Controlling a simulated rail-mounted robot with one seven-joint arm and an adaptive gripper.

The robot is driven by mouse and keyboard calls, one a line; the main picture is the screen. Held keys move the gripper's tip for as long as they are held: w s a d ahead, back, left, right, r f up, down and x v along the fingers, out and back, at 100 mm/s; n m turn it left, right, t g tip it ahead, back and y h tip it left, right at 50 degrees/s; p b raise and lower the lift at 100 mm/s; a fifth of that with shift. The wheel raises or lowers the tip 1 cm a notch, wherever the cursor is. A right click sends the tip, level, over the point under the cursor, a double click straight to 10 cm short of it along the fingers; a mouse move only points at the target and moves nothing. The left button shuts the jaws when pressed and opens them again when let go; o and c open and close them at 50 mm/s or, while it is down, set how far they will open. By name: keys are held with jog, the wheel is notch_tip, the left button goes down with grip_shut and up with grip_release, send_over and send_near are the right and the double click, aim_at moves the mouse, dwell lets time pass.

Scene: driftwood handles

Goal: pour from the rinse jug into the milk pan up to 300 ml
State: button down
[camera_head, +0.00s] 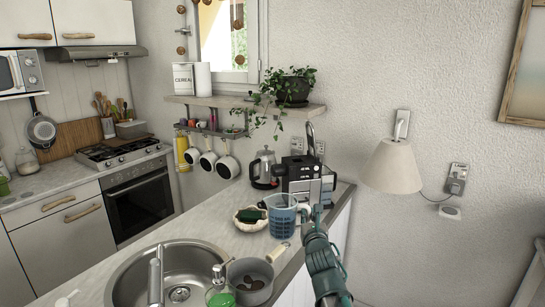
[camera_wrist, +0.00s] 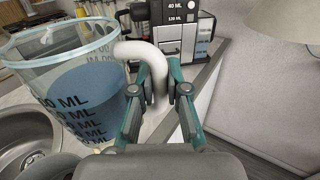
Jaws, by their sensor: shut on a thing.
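The rinse jug (camera_head: 282,216) is clear with dark volume marks and holds blue liquid. It looks about upright near the counter's right edge; I cannot tell if its base touches the counter. In the wrist view the jug (camera_wrist: 82,95) fills the left side. My gripper (camera_head: 311,214) is shut on the jug's white handle (camera_wrist: 135,50), its fingertips (camera_wrist: 165,88) on either side of it. The milk pan (camera_head: 240,270), grey with a pale wooden handle (camera_head: 277,252), stands nearer than the jug, beside the sink. Something brown shows inside it.
A steel sink (camera_head: 128,280) with a tap (camera_head: 155,275) lies left of the pan. A soap bottle (camera_head: 220,292) stands close to the pan. A scalloped dish (camera_head: 249,220), a coffee machine (camera_head: 302,180) and a kettle (camera_head: 263,170) stand beyond. A lamp (camera_head: 391,166) hangs right.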

jog(key=s+d+f, duration=0.1)
jog(key=d+f, duration=0.1)
jog(key=d, duration=0.3)
jog(key=shift+s+d+f+m+h+b, duration=0.15)
jog(key=shift+d+f+m+h+b, duration=0.15)
jog(key=shift+b, duration=0.1)
